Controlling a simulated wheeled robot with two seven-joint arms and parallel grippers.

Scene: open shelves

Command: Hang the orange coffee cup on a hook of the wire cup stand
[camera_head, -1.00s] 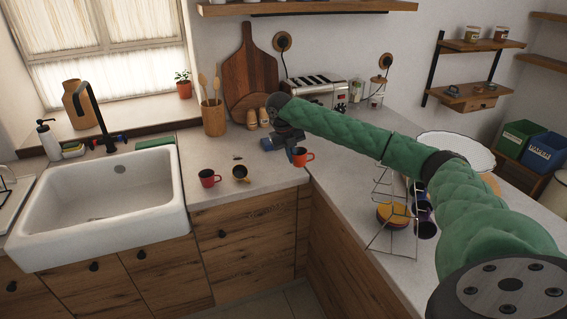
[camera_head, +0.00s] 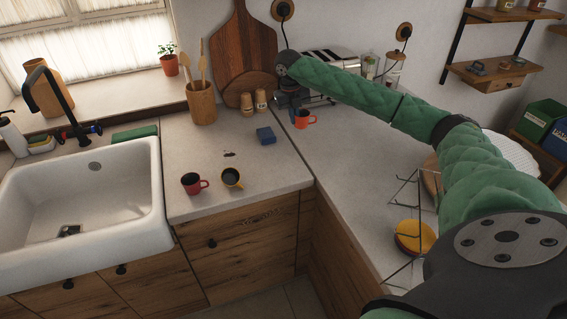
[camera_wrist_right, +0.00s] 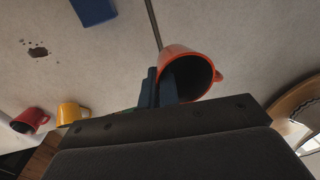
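The orange coffee cup (camera_head: 304,119) is at my right gripper (camera_head: 293,104), above the counter near the wall. In the right wrist view, the two dark fingers (camera_wrist_right: 160,87) are shut on the wall of the cup (camera_wrist_right: 205,72), with one finger inside its mouth. The cup is tilted in that view and its handle points right. The wire stand (camera_head: 404,206) is on the right counter, partly hidden by my right arm. A yellow-orange dish (camera_head: 415,237) shows at the stand. My left gripper is not in view.
A red cup (camera_head: 193,184) and a yellow cup (camera_head: 232,178) stand near the counter's front edge. A blue block (camera_head: 266,136) lies behind them. The toaster (camera_head: 330,60) and a glass jar (camera_head: 392,70) stand by the wall. The counter between cup and wire stand looks clear.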

